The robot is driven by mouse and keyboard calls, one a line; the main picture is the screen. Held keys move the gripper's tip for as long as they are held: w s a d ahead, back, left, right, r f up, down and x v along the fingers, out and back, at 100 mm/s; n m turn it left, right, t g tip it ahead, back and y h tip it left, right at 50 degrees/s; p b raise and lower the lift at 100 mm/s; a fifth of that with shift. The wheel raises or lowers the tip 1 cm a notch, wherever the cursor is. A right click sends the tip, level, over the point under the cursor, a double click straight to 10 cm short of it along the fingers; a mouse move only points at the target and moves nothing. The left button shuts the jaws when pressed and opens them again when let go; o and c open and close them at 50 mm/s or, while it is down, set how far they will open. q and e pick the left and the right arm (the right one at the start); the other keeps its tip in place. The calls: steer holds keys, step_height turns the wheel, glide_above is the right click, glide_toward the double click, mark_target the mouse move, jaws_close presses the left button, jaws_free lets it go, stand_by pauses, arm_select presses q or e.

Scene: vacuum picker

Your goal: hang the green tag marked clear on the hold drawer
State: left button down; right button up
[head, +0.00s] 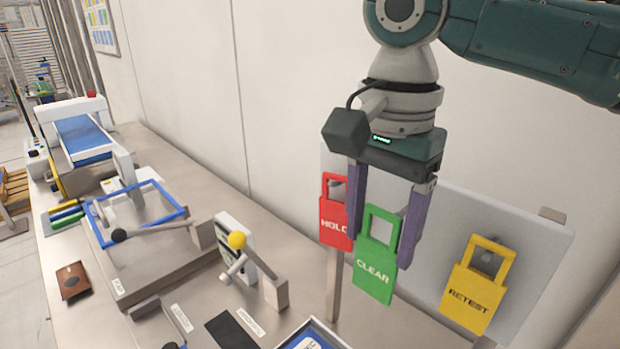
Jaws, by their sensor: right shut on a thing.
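My right gripper (380,240) comes down from the top right. It is shut on the green tag marked CLEAR (373,271), with one purple finger at each side of it. The tag hangs upright, face toward me, in front of a light grey board (425,230). It partly covers the red HOLD tag (334,232). Small labels show at the front of the bench, too small to read, so I cannot tell which part is the hold drawer. My left gripper is not in view.
A yellow RETEST tag (476,283) hangs on a peg at the right of the board. A blue tray (310,338) is at the bottom.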

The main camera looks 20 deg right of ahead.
mark_target(404, 210)
steer(key=d, duration=0.1)
steer(key=w+d, duration=0.1)
steer(key=d, duration=0.1)
steer(key=d+p, duration=0.1)
steer(key=shift+w+d+r, duration=0.1)
steer(key=shift+w+d, duration=0.1)
steer(key=shift+w, duration=0.2)
steer(key=shift+d+f+p, duration=0.1)
steer(key=shift+f+p, duration=0.25)
steer(key=shift+p, duration=0.7)
steer(key=shift+f, duration=0.35)
steer(key=shift+f, duration=0.1)
steer(key=o, duration=1.3)
steer(key=shift+f, duration=0.1)
